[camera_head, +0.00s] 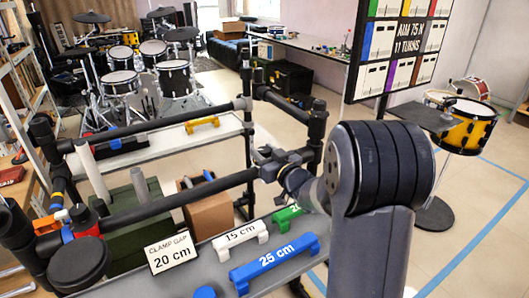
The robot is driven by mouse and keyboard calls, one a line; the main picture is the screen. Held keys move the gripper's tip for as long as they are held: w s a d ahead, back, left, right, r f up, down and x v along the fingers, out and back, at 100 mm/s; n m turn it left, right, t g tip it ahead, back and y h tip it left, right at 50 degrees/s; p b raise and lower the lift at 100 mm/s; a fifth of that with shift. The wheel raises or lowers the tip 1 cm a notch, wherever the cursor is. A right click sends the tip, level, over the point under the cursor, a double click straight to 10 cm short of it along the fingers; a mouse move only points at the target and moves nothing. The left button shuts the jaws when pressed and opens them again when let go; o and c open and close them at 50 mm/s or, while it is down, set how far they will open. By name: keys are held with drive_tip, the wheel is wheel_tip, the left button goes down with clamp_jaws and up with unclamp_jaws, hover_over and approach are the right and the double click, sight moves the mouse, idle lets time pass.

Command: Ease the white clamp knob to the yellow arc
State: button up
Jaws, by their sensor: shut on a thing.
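My arm reaches in from the right, its large grey and black joint filling the right of centre. My gripper (277,166) is at the right part of the front black rail (180,198), by the dark clamp fittings there. It is small and dark in this view, and its fingers are shut at the clamp. The white clamp knob cannot be made out, hidden by the fingers and wrist. No yellow arc can be told at the clamp. A sign (170,254) reading "CLAMP GAP 20 cm" stands on the grey bench (215,272) at lower left.
A blue 25 cm bar (275,262), a white 15 cm bar (240,235) and a partly covered green bar (288,213) lie on the bench below my wrist. Black posts (314,145) rise near the gripper. A board (398,45) reads "AIM 75 N" and "11 TURNS".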

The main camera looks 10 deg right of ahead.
drive_tip(key=o, duration=1)
drive_tip(key=v, duration=1.1)
drive_tip(key=shift+w+a, duration=0.1)
drive_tip(key=shift+w, duration=0.1)
drive_tip(key=x, duration=1.1)
drive_tip(key=shift+s+m+h+b, duration=0.15)
drive_tip(key=shift+m+h+b, duration=0.25)
drive_tip(key=shift+h, duration=0.2)
drive_tip(key=shift+d+r+y+p, duration=0.1)
drive_tip(key=shift+d+y+p, duration=0.1)
drive_tip(key=shift+y+p, duration=0.15)
